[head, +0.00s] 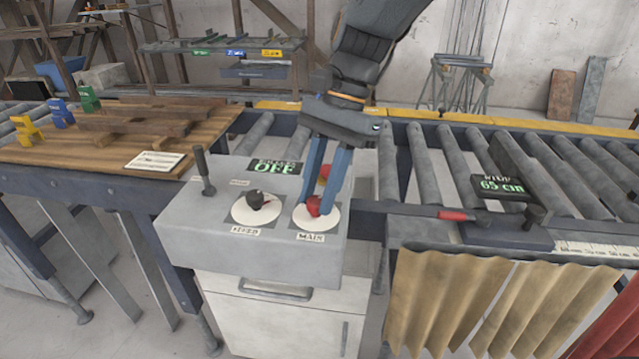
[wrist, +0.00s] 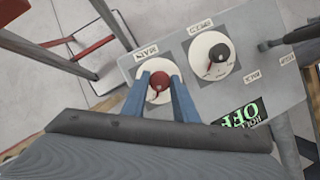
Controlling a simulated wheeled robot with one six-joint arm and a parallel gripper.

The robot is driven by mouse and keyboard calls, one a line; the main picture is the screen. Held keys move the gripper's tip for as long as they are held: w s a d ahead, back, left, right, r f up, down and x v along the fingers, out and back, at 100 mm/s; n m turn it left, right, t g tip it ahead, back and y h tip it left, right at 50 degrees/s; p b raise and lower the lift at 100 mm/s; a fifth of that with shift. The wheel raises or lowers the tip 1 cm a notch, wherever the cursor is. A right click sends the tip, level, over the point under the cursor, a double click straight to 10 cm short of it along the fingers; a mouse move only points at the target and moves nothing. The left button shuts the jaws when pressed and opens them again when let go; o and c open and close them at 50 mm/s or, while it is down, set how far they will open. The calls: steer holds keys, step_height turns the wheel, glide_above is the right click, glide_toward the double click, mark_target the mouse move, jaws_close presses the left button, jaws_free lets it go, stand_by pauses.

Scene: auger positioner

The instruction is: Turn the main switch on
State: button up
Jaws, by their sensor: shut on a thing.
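The main switch is a red knob (head: 314,206) on a round white dial at the right of the grey control box (head: 190,232), above a label reading MAIN. It also shows in the wrist view (wrist: 159,87). My gripper (head: 326,200) points down from above, its two blue fingers on either side of the red knob. In the wrist view my gripper (wrist: 160,82) is closed around the knob. The display (head: 275,168) on the box reads OFF. The knob's exact pointing direction is partly hidden by the fingers.
A black knob (head: 256,199) on a second dial sits left of the main switch. A dark lever (head: 203,170) stands at the box's left edge. A roller conveyor (head: 470,160) with a red-tipped handle (head: 456,215) lies right. A wooden table (head: 60,150) is left.

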steer(key=n+p, duration=0.1)
steer(key=n+h+p, duration=0.1)
steer(key=n+p, duration=0.1)
steer(key=shift+a+r+n+g, duration=0.15)
steer(key=shift+n+g, duration=0.15)
steer(key=shift+g, duration=0.1)
steer(key=n+h+p, duration=0.1)
steer(key=n, duration=0.1)
steer(key=n+h+p, duration=0.1)
steer(key=n, duration=0.1)
steer(key=shift+a+n+p, duration=0.2)
steer(key=shift+n+p, duration=0.1)
steer(key=shift+p, duration=0.1)
steer(key=n+p, duration=0.1)
steer(key=n, duration=0.1)
steer(key=n+h+p, duration=0.1)
steer(key=n, duration=0.1)
steer(key=shift+a+h, duration=0.1)
steer(key=shift+h, duration=0.2)
steer(key=shift+a+n+t+h+p, duration=0.1)
steer(key=shift+n+t+h+p, duration=0.4)
steer(key=shift+n, duration=1.1)
steer(key=o, duration=1)
